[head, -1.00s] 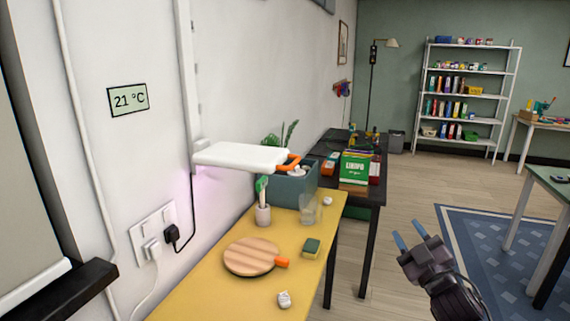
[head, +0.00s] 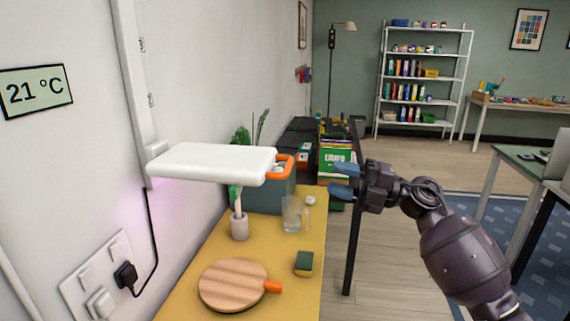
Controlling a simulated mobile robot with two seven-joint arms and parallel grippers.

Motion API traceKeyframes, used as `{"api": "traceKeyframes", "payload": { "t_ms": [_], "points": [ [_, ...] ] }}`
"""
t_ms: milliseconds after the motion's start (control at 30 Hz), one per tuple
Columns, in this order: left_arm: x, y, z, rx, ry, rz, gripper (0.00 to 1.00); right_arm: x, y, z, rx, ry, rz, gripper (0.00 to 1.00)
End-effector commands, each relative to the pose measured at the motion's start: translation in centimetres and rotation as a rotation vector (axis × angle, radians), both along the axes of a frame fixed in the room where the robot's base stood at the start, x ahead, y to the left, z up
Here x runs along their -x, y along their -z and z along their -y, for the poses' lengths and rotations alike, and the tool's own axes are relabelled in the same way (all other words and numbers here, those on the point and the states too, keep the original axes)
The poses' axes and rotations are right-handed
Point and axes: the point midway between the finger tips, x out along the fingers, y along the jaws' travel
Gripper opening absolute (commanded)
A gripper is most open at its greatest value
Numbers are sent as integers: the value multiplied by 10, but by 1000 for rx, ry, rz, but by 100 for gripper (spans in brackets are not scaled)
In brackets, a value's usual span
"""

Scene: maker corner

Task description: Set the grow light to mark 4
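The grow light is a white flat panel (head: 213,163) with an orange handle (head: 283,170) at its right end. It sticks out level from a white upright rail (head: 133,75) on the wall, low on that rail, with a purple glow on the wall beneath. My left gripper is out of view.
Below the light, the yellow table (head: 215,262) holds a blue-grey planter (head: 268,196), a cup with a plant label (head: 239,226), a glass (head: 292,215), a sponge (head: 304,263) and a round wooden board (head: 232,286). A black cable runs to a wall socket (head: 97,285). Floor to the right is partly free.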

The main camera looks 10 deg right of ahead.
Motion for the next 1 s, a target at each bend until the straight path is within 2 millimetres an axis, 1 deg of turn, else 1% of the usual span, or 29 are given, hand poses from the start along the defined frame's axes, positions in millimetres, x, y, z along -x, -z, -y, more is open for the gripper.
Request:
{"api": "traceKeyframes", "payload": {
  "t_ms": [33, 133, 400, 600, 800, 1000],
  "points": [
    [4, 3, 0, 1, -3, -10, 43, -1, -1, -3, -3, -2, -3, 39],
    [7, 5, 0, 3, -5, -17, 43, -5, -3, -12, -6, -2, -3, 39],
    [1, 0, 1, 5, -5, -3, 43, -22, -12, -53, -7, -2, -1, 39],
    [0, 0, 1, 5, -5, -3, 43, -33, -17, -80, -7, -1, -1, 39],
    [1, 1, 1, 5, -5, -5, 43, -39, -19, -94, -6, 0, -1, 39],
    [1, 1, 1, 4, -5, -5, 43, -41, -20, -97, -6, 0, -1, 39]
  ]
}}
